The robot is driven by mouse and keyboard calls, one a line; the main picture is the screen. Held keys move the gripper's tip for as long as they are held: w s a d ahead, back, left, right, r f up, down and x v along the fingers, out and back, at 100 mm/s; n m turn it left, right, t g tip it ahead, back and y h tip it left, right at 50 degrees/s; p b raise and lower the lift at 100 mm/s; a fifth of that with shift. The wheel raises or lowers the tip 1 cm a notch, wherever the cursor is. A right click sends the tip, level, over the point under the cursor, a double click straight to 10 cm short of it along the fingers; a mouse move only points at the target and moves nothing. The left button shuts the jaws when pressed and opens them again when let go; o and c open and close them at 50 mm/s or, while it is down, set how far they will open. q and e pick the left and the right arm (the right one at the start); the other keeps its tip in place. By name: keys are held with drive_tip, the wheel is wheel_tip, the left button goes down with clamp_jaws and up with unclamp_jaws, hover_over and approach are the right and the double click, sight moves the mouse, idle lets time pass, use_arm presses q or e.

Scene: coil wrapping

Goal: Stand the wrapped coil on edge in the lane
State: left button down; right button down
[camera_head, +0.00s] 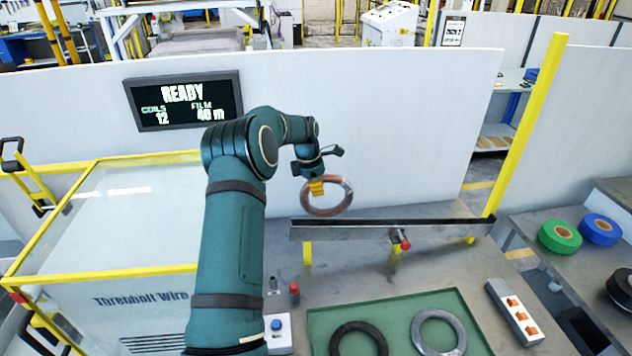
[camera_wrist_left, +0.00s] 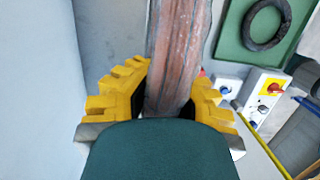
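The wrapped coil (camera_head: 327,211) is a copper-coloured ring with a pale, glossy stretch at its upper right. My left gripper (camera_head: 316,189) is shut on its upper left rim, and the coil hangs upright below the yellow fingers. In the left wrist view the coil (camera_wrist_left: 178,55) runs between the two yellow fingers (camera_wrist_left: 172,98). The lane (camera_head: 370,231) is a long grey metal channel with a dark inside. The coil is at the lane's left end; its lower edge appears just above the channel, and I cannot tell whether they touch. My right gripper is not in view.
A green tray (camera_head: 398,303) in front holds a dark ring (camera_head: 358,339) and a grey ring (camera_head: 438,331). A red knob (camera_head: 405,245) sticks out below the lane. A white panel (camera_head: 400,130) rises behind the lane.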

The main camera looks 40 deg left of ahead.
sight(317, 209)
use_arm(q)
drive_tip(key=shift+w+a+r+n, duration=0.1)
drive_tip(key=shift+a+r+n, duration=0.1)
drive_tip(key=shift+a+n, duration=0.1)
drive_tip(key=shift+w+d+t+h, duration=0.15)
drive_tip(key=shift+t+h, duration=0.25)
drive_tip(key=shift+t, duration=0.1)
drive_tip(key=shift+f+b, duration=2.1)
drive_tip(key=shift+f, duration=2.2)
drive_tip(key=shift+f, duration=0.45)
drive_tip(key=c, duration=1.1)
unclamp_jaws()
drive_tip(key=shift+o, duration=0.2)
drive_tip(key=shift+f, duration=0.1)
